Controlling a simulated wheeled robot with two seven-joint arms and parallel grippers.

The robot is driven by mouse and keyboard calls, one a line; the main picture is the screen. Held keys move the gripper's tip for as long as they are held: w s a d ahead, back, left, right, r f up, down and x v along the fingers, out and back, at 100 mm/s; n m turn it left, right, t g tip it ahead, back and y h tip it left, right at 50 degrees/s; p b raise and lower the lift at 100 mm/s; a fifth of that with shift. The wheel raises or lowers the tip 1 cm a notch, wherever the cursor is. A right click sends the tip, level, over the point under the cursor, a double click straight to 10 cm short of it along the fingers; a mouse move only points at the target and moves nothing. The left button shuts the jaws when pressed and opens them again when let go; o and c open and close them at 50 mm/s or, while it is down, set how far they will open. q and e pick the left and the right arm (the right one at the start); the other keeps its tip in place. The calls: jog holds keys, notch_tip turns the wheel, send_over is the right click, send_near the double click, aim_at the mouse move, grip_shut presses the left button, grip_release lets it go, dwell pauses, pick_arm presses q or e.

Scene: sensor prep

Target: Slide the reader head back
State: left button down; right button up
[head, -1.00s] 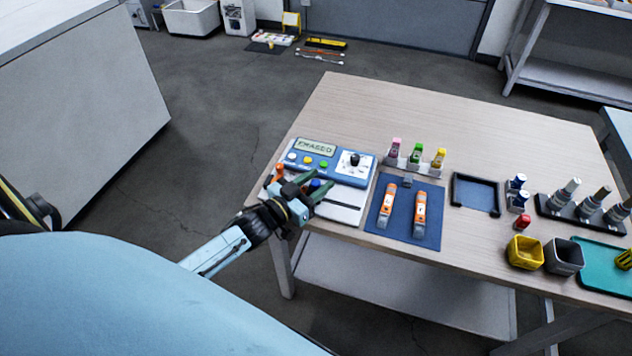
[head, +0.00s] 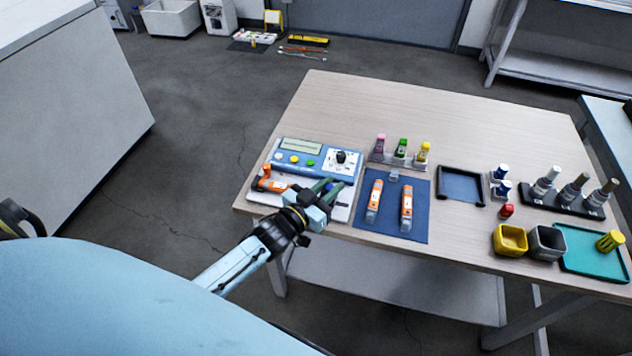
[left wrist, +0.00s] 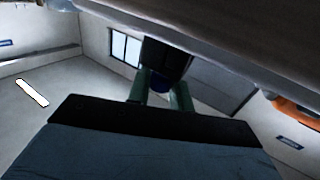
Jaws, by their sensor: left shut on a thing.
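The reader device has a blue console (head: 333,172) with a display, coloured buttons and a black knob, and a pale base (head: 340,213) at its front. My left gripper (head: 328,187) is low over this base, in front of the console. Its green fingers (left wrist: 160,92) are shut on a small part with a blue top, which I take for the reader head (left wrist: 158,82). In the head view the gripper mostly hides this part. My right gripper is not in view.
Right of the device, a blue mat (head: 391,222) holds two orange-and-white sticks. The table's back is clear.

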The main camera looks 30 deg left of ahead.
pick_arm(q)
jog(key=shift+d, duration=0.25)
jog(key=c, duration=1.3)
grip_release()
jog(key=shift+d, duration=0.1)
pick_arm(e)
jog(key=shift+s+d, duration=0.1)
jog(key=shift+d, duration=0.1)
pick_arm(q)
jog(key=shift+s+a, duration=0.25)
jog(key=shift+s, duration=0.25)
jog(key=p+v, duration=0.1)
jog(key=v, duration=1.1)
jog(key=shift+s, duration=0.1)
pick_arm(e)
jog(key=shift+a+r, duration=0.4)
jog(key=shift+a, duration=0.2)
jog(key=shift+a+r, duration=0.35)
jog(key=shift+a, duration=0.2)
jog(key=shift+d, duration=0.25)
